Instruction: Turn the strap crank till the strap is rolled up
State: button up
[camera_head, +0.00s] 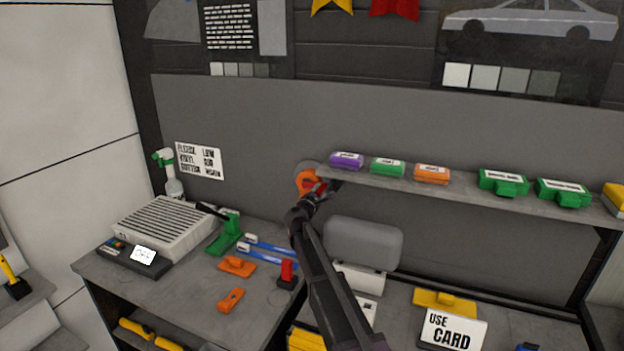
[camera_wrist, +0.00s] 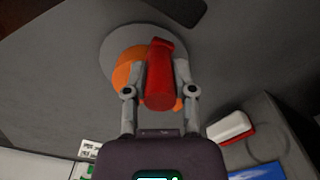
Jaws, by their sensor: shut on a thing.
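The strap crank (camera_head: 304,180) is an orange round part on a grey disc on the dark wall, by the left end of the shelf. In the wrist view its orange body (camera_wrist: 123,72) shows in front of the grey disc (camera_wrist: 108,50). Its red handle (camera_wrist: 160,88) stands between my two grey fingers. My gripper (camera_wrist: 159,64) is shut on the red handle. In the head view my gripper (camera_head: 316,191) covers part of the crank. I cannot make out the strap in either view.
A shelf (camera_head: 392,180) with purple, green and orange blocks runs right from the crank. The bench (camera_head: 190,287) below holds a grey slatted unit (camera_head: 165,226), a green stand (camera_head: 227,235) and orange tools (camera_head: 237,266). A "USE CARD" sign (camera_head: 453,330) stands lower right.

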jog(key=a+r+n+p, duration=0.1)
jog(key=n, duration=0.1)
jog(key=w+a+r+n+p, duration=0.1)
jog(key=r+n+p, duration=0.1)
jog(key=a+r+n+p, duration=0.1)
jog(key=n, duration=0.1)
jog(key=shift+w+r+n+p, duration=0.25)
jog(key=shift+r+n+p, duration=0.05)
jog(key=shift+r, duration=0.1)
jog(key=shift+d, duration=0.1)
dwell(0.3)
jog(key=w+a+r+n+p, duration=0.1)
jog(key=w+a+n, duration=0.1)
jog(key=a+n, duration=0.3)
jog(key=shift+a+n, duration=0.3)
jog(key=shift+n, duration=0.7)
jog(key=o, duration=1)
